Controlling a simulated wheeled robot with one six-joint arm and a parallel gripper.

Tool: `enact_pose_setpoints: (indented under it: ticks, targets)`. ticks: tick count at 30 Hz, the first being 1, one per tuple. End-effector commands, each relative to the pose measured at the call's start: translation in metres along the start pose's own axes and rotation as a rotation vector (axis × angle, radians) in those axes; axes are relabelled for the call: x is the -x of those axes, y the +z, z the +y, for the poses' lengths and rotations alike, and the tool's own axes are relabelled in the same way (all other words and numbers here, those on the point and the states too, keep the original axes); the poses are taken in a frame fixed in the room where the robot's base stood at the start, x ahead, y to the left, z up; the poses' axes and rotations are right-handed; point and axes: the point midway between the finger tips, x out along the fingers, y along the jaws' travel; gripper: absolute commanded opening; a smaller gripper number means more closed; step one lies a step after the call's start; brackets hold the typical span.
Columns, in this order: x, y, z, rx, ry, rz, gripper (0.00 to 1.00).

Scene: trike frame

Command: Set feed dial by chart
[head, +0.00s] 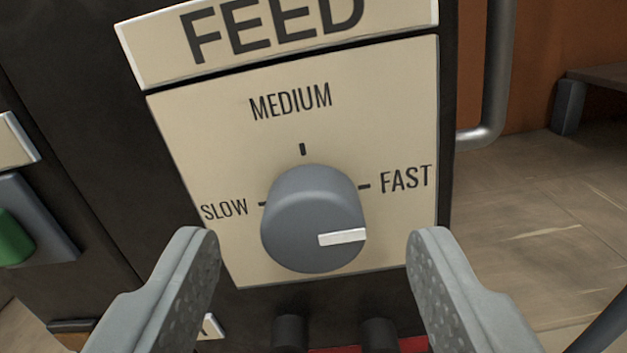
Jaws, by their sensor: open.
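The feed dial (300,215) is a round grey knob standing out from a cream plate (215,130) marked FEED. The plate reads SLOW at the left, MEDIUM at the top and FAST at the right, each with a black tick. The white pointer (342,237) on the knob's face points right, on the FAST side. My gripper (315,243) is open, with one finger to the left of the knob and one to the right. Gaps show in the picture between the knob and both fingers. No chart is in view.
A green button (14,237) on a grey mount is at the left edge. Two dark cylindrical parts (290,333) show below the plate. A grey pipe (497,75) runs down at the right. Bare floor (540,220) and part of a bench (600,78) lie beyond.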

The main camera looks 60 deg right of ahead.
Motion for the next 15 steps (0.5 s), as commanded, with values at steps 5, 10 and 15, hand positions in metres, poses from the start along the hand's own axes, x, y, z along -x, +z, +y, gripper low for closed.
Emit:
enact_pose_setpoints:
  ticks: [5,10,15]
  targets:
    - [-0.015,0.0,0.0,0.0,0.0,0.0,0.56]
    - [-0.018,0.0,0.0,0.0,0.0,0.0,0.56]
    - [-0.018,0.0,0.0,0.0,-0.001,0.0,0.56]
